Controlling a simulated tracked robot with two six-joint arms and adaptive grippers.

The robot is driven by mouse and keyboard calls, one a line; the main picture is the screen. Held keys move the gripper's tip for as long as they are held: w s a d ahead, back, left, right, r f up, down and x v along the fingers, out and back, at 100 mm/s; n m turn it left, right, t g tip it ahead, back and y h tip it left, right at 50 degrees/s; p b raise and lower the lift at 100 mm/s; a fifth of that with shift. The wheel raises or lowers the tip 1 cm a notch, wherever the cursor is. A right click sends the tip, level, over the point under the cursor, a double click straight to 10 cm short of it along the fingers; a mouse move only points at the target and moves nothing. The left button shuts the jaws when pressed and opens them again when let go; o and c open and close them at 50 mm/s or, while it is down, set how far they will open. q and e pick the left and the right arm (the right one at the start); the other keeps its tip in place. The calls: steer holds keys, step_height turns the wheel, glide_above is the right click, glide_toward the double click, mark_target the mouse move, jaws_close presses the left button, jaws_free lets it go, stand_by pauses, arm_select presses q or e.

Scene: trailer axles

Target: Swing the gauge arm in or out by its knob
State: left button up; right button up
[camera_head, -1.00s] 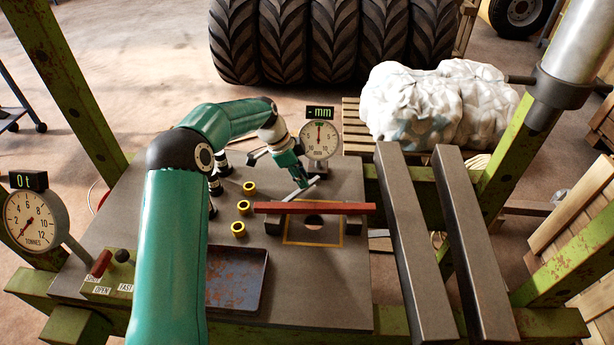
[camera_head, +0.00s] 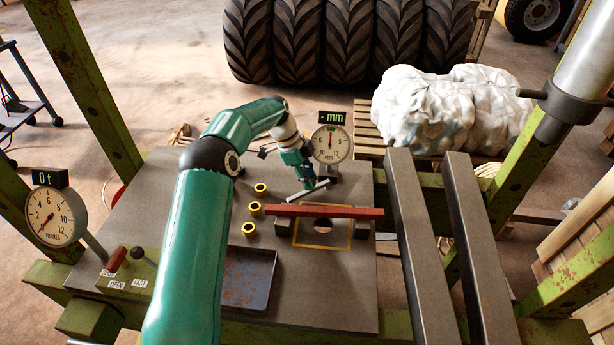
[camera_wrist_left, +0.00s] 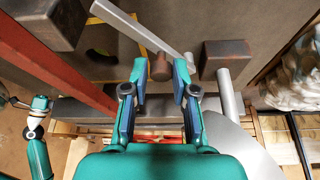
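The gauge arm is a pale grey bar (camera_head: 299,195) below the round mm dial (camera_head: 331,143). It also crosses the top of the left wrist view (camera_wrist_left: 128,24), slanting. Its knob, a short brown cylinder (camera_wrist_left: 160,67), shows in the left wrist view; in the head view my gripper hides it. My left gripper (camera_head: 307,184) points down at the bar. In the left wrist view its fingers (camera_wrist_left: 160,72) are open, one on each side of the knob, with small gaps; whether they touch it I cannot tell. My right gripper is not in the head view.
A red bar (camera_head: 325,211) lies across dark blocks over a plate hole, close to the gauge arm. The gauge post (camera_wrist_left: 231,96) stands right of the fingers. Two grey beams (camera_head: 418,240) lie right.

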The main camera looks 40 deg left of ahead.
arm_select(q)
steer(key=o, duration=0.3)
steer(key=shift+r, duration=0.1)
steer(key=v, duration=1.1)
steer(key=shift+a+r, duration=0.25)
steer(key=shift+r, duration=0.05)
